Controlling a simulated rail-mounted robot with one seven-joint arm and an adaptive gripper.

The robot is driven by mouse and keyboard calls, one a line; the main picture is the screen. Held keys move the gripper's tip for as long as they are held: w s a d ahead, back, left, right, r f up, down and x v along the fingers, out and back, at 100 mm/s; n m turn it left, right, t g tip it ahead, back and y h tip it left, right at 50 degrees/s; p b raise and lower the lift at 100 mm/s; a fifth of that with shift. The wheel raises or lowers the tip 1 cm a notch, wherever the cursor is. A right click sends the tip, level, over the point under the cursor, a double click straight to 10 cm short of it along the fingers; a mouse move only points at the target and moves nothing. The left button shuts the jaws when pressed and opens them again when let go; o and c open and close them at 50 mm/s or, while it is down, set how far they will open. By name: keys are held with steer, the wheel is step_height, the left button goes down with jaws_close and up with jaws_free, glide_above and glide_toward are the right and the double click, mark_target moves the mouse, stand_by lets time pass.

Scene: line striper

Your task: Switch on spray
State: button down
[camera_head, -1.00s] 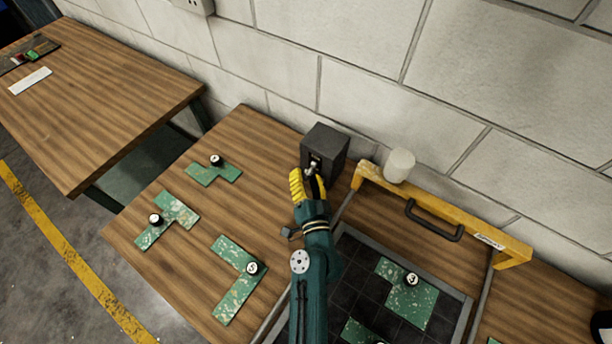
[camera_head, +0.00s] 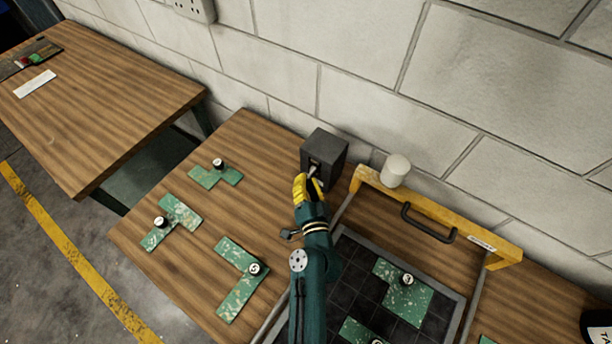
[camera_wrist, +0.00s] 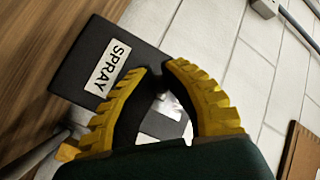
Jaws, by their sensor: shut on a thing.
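A dark grey box (camera_head: 328,148) stands on the wooden table against the wall. In the wrist view the box (camera_wrist: 85,55) bears a white label (camera_wrist: 108,67) reading SPRAY. A small metal lever (camera_head: 313,170) sticks out of its front. My gripper (camera_head: 311,179), with yellow ridged fingers, is at the front of the box, shut on the lever. In the wrist view my gripper (camera_wrist: 160,78) has the shiny lever (camera_wrist: 168,104) between its fingers, which partly hide it.
Green pieces with black knobs (camera_head: 242,278) lie on the table left of my arm. A dark tiled tray (camera_head: 355,262) with more green pieces lies to the right, behind it a yellow bar (camera_head: 375,183) with a black handle (camera_head: 428,223). A white cylinder (camera_head: 395,171) stands near the wall.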

step_height(320, 180, up, 2)
steer(key=g+p, duration=0.1)
steer(key=p, duration=0.3)
steer(key=shift+a+m, duration=0.1)
steer(key=shift+m, duration=0.3)
steer(key=r+m+g+p, duration=0.1)
steer(key=p, duration=0.6)
steer(key=shift+r+g, duration=0.1)
steer(key=shift+g, duration=0.3)
steer(key=m+g+p, duration=0.1)
steer(key=g+p, duration=0.1)
steer(key=p, duration=0.2)
steer(key=shift+r+m+y, duration=0.15)
steer(key=shift+m+y, duration=0.15)
steer(key=shift+w+m+g+y+p, duration=0.1)
steer(key=shift+m+g+y+p, duration=0.2)
steer(key=shift+m+g+p, duration=0.55)
steer(key=shift+p, duration=0.3)
steer(key=c, duration=1)
jaws_free()
